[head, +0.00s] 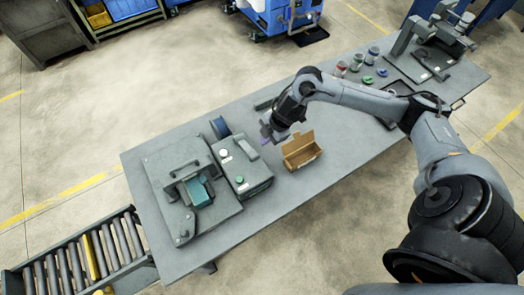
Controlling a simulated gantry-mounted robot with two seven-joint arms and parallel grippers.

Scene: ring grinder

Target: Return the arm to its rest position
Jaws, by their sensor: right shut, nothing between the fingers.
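My right arm comes in from the right and reaches over the grey table (330,205). My right gripper (266,136) is at its far end, shut and empty, pointing down to the left. It is above the table, just behind and left of an open brown cardboard box (301,152) and to the right of the control box (240,165). What lies inside the box is too small to tell. My left gripper is not in the picture.
Several coloured small parts (367,79) and another machine (430,50) stand at the right end. A roller conveyor (80,255) is at lower left.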

